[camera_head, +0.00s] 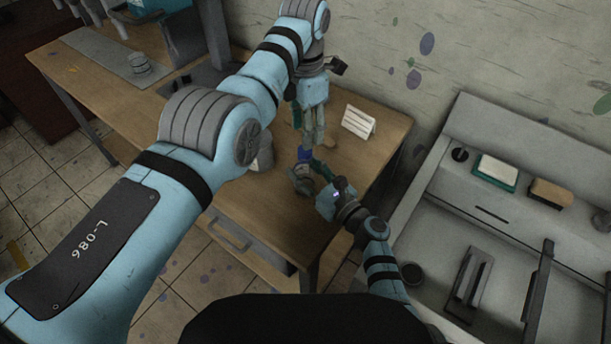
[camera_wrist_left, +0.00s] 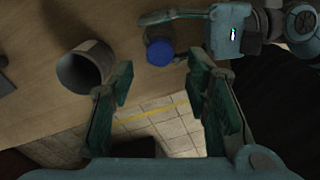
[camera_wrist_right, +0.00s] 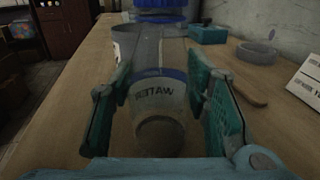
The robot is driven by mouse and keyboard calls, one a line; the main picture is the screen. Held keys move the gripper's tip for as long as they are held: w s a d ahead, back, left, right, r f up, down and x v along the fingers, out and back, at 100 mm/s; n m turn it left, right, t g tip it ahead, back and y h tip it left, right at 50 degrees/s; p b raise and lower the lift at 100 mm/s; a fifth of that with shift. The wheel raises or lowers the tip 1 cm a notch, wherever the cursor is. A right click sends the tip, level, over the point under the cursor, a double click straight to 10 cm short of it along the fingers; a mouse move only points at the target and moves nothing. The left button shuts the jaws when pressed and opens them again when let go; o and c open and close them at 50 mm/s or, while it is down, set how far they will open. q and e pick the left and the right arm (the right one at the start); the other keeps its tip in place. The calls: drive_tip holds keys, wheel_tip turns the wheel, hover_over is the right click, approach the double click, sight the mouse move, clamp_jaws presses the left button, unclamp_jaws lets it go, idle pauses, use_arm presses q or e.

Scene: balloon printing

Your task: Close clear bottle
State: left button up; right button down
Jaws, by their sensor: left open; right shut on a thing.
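The clear bottle (camera_wrist_right: 158,100) stands upright between the fingers of my right gripper (camera_wrist_right: 160,90), which is shut on it; its WATER lettering reads mirrored. A blue cap (camera_wrist_right: 160,8) shows at the bottle's top. In the left wrist view the cap (camera_wrist_left: 160,52) is seen from above; I cannot tell whether it is fully seated. My left gripper (camera_wrist_left: 160,75) is open, its fingers apart, with the cap just beyond the gap between the tips. In the head view, my left gripper (camera_head: 312,138) hangs above the cap (camera_head: 304,155) and my right gripper (camera_head: 312,170) comes in from the lower right.
A grey cup (camera_wrist_left: 84,68) stands on the wooden table (camera_head: 215,155) near the bottle. A white card (camera_head: 358,122), a teal box (camera_wrist_right: 208,33) and a grey ring (camera_wrist_right: 257,52) are also on the table. A sink unit (camera_head: 480,230) stands to the right.

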use_arm(q)
wheel_tip(320, 180, down, 6)
drive_tip(key=shift+r, duration=0.25)
use_arm(e)
drive_tip(key=shift+f, duration=0.15)
